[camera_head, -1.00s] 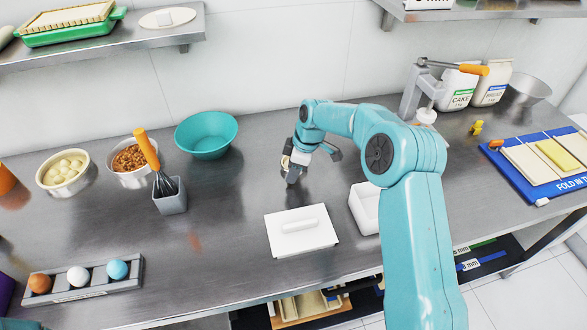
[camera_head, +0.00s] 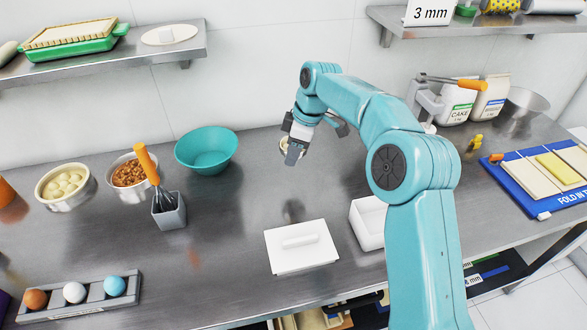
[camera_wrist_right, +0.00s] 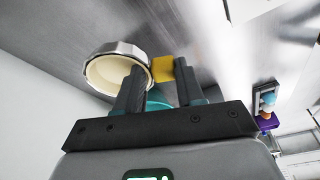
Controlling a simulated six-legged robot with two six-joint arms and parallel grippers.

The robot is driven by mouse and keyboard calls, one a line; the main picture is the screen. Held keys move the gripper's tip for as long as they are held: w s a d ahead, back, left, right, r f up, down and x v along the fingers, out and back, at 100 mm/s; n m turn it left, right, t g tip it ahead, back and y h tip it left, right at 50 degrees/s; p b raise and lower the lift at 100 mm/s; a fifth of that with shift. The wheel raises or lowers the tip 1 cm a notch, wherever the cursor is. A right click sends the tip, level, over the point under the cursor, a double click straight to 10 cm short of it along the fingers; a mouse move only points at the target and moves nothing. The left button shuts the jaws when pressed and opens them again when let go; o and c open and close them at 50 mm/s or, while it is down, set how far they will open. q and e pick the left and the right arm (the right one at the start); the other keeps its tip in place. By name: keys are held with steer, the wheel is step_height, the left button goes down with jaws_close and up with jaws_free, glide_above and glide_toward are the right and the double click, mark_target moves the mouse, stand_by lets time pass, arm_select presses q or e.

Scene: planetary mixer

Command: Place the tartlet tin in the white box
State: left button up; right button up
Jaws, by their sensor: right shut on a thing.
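The tartlet tin (camera_wrist_right: 96,72) is round, with a cream inside and a metallic rim. A yellow block (camera_wrist_right: 162,68) at its side sits between the fingers of my right gripper (camera_wrist_right: 160,88), which is shut on it. In the head view my right gripper (camera_head: 293,153) is raised above the counter behind the white lid, and the tin (camera_head: 284,146) is mostly hidden by it. The white box (camera_head: 367,226) stands open on the counter to the right, partly hidden by my right arm. My left gripper is not in view.
A white lid (camera_head: 301,257) with a handle lies left of the box. A teal bowl (camera_head: 206,151), a whisk holder (camera_head: 171,212) and an egg tray (camera_head: 78,306) stand further left. A blue mat (camera_head: 520,190) is at right.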

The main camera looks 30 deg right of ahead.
step_height(320, 180, up, 7)
steer(key=shift+r+p, duration=0.2)
steer(key=shift+p, duration=0.45)
steer(key=shift+m, duration=0.3)
